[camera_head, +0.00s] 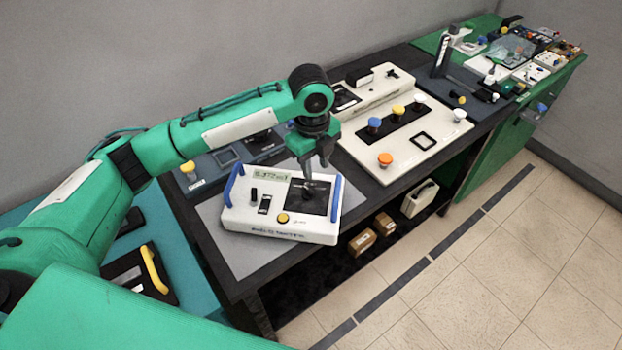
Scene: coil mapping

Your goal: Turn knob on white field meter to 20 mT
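The white field meter (262,222) lies on a grey mat near the front of the dark bench, with blue handles at both sides. Its top has a small display (270,176), a yellow button (282,218), small black controls and a black panel (318,204) on the right half. My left gripper (309,180) points down over that black panel, its fingers near a dark knob. The fingers and the knob blend together, so I cannot tell whether they touch or how far the fingers are apart. The knob's setting is not readable. My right gripper is not in view.
A white panel (440,148) with coloured knobs stands right of the meter. A dark unit (221,157) with a yellow knob lies behind my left gripper. Several small devices crowd the green bench (548,88) at the far right. Boxes (362,242) sit on the lower shelf.

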